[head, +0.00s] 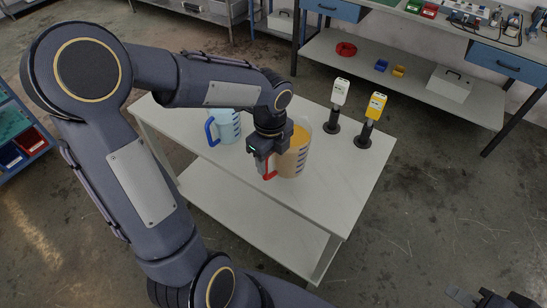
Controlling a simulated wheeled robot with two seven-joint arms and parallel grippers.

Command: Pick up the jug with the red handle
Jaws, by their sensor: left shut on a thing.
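The jug with the red handle (293,158) is clear with orange-brown contents and dark markings, and stands upright over the white table. Its red handle (269,174) faces left and is partly hidden by my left gripper (264,165). That gripper reaches down from above and is shut on the handle. I cannot tell whether the jug's base touches the table. A dark part of my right gripper (490,300) shows at the bottom right edge, cut off, its jaws unclear.
A jug with a blue handle (228,127) stands left of the gripper on the white table (340,190). A white device (340,92) and a yellow device (376,106) stand on dark stands to the right. The table's front right is clear. A workbench (430,90) stands behind.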

